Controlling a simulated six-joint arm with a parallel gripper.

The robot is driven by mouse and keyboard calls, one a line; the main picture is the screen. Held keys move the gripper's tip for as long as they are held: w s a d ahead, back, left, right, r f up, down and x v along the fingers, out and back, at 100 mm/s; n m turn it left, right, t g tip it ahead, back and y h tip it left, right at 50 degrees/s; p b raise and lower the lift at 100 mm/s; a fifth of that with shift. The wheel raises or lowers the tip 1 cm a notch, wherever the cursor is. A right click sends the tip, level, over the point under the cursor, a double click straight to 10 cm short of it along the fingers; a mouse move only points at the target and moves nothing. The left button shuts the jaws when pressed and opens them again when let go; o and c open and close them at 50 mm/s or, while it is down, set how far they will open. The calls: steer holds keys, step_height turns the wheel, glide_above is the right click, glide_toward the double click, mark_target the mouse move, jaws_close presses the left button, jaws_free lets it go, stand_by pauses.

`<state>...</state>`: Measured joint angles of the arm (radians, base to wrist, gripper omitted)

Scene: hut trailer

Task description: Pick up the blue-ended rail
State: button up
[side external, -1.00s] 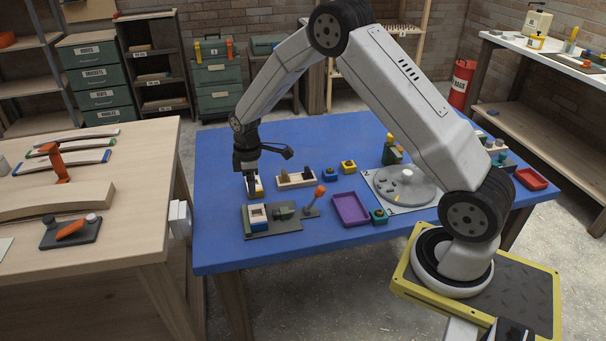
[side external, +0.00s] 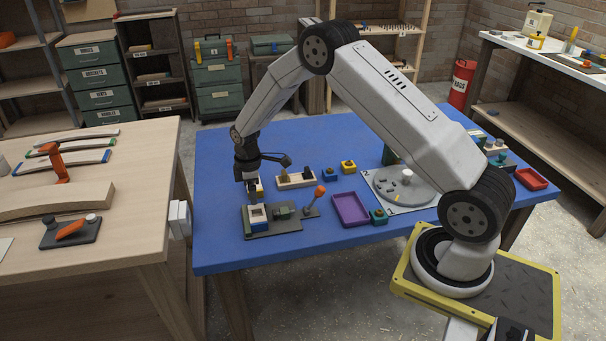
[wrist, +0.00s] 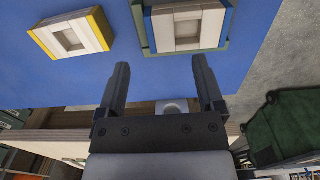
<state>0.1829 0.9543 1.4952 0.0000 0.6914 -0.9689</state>
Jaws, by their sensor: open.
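The blue-ended rail (side external: 70,162) is a pale, gently curved strip with a blue end, lying on the wooden bench (side external: 135,215) at left in the side external view. My gripper (side external: 252,197) is away from it, over the left part of the blue table (side external: 320,140), pointing down. In the wrist view my gripper (wrist: 160,68) has its two fingers apart with nothing between them. They reach toward a blue-edged square frame block (wrist: 187,25), which also shows in the side external view (side external: 258,214). The rail cannot be made out in the wrist view.
A yellow-edged block (wrist: 70,40) stands beside the blue-edged one. An orange-knobbed lever (side external: 319,191) and a purple tray (side external: 351,210) are right of my gripper. An orange clamp (side external: 60,165) stands among the rails. A gap separates bench and table.

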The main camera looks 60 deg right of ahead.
mark_target(257, 216)
steer(key=shift+s+d+f, duration=0.1)
steer(key=shift+s+f, duration=0.05)
steer(key=shift+f, duration=1.15)
steer(key=shift+s+f, duration=0.1)
steer(key=shift+f, duration=1.2)
jaws_close()
